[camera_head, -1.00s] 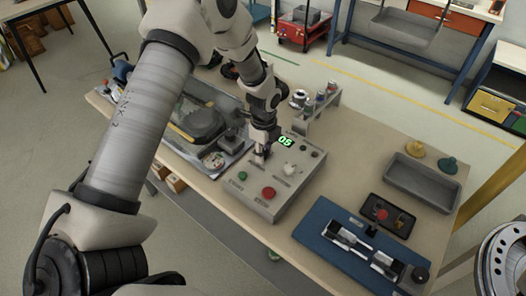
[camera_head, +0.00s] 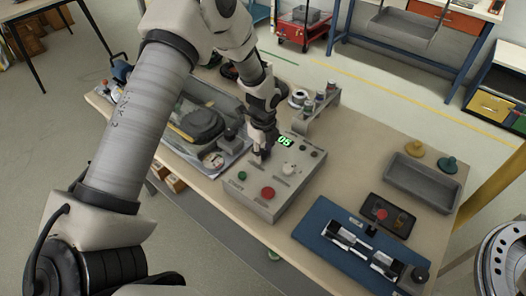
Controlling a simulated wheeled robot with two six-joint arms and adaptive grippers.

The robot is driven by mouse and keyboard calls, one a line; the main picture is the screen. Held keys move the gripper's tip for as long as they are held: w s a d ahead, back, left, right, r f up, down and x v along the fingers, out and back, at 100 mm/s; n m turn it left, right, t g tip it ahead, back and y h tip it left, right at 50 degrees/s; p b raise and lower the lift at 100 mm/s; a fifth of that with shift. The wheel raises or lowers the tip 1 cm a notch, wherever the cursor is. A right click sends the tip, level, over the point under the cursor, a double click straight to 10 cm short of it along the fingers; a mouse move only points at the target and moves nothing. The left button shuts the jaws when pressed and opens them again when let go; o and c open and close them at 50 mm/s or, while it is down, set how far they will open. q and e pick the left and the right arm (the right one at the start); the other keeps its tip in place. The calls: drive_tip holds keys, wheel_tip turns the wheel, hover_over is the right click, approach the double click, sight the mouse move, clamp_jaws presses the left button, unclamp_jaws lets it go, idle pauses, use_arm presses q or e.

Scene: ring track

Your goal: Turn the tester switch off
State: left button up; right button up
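The tester is a grey box (camera_head: 249,198) on the table, with a green lit display (camera_head: 285,141) that appears to read 05. Its top carries a red button (camera_head: 267,193), a green button (camera_head: 242,176) and a pale knob (camera_head: 288,169). My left gripper (camera_head: 261,157) points down at the tester's back left, just left of the display. The switch there is hidden by or too small beside the fingers, and I cannot tell whether they touch it or how far apart they are. My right gripper is out of view.
A tray with a dark grey part (camera_head: 200,125) lies left of the tester. A blue board with metal fittings (camera_head: 317,222) is at the front right. A grey bin (camera_head: 421,181) and a small black tray (camera_head: 388,214) stand at the right. A rack with small bottles (camera_head: 318,112) is behind the tester.

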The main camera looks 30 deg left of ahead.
sight(264, 152)
use_arm(q)
drive_tip(key=o, duration=0.4)
drive_tip(key=shift+s+d, duration=0.1)
wheel_tip(264, 152, up, 12)
idle(0.6)
